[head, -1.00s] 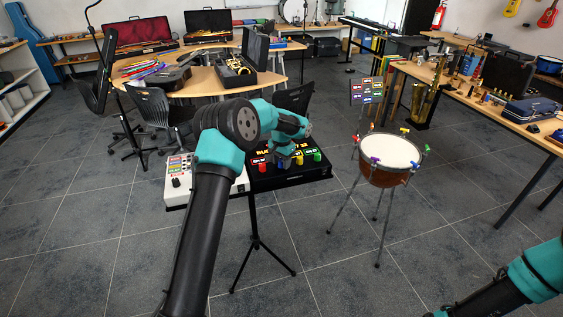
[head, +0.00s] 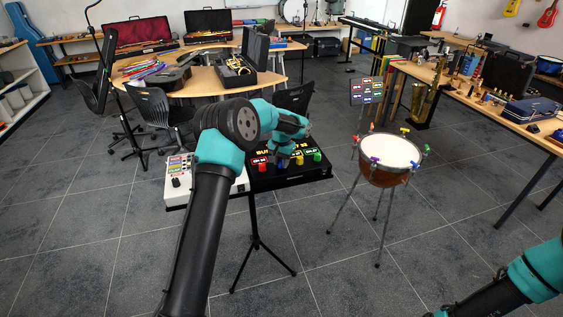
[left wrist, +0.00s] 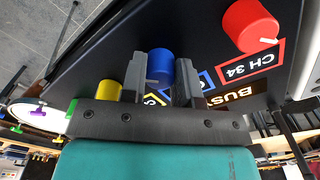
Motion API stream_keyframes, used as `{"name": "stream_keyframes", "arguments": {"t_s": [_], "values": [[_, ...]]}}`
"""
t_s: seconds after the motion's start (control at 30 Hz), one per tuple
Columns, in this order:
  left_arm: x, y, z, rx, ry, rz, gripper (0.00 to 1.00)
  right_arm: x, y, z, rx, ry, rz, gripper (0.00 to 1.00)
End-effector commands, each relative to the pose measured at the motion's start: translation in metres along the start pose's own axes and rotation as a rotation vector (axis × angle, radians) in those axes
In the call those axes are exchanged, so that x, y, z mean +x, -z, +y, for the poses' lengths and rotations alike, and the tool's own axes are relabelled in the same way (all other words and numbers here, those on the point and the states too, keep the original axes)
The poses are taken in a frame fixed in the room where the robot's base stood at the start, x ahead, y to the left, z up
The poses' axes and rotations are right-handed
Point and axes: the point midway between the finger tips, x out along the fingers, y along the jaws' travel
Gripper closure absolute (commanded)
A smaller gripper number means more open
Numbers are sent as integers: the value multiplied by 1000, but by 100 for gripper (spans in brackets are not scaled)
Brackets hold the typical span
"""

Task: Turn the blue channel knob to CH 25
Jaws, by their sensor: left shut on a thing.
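The blue channel knob (left wrist: 161,64) stands on a black panel (head: 310,176) in the left wrist view. My left gripper (left wrist: 162,84) has one finger on each side of it and is shut on it. The blue label beside it is mostly hidden by a finger, so its number cannot be read. In the head view my left gripper (head: 283,160) is over the panel and covers most of the blue knob. My right arm shows at the lower right of the head view, but its fingertips are out of frame.
A red knob (left wrist: 250,25) with a CH 34 label and a yellow knob (left wrist: 108,90) flank the blue one. A white control box (head: 177,196) adjoins the panel at left. A drum (head: 385,178) stands to the right, below a small sign (head: 366,91).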

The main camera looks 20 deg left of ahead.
Motion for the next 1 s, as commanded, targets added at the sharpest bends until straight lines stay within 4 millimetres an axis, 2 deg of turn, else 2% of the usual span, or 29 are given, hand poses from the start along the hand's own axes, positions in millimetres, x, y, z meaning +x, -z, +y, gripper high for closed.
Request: {"name": "stream_keyframes", "arguments": {"t_s": [0.6, 1.0], "values": [[-1, 0, 0, -506, 0, 1, 95, 0, 0, 0, 0, 0, 0, 57], [-1, 0, 0, -678, 0, 1, 95, 0, 0, 0, 0, 0, 0, 57]]}}
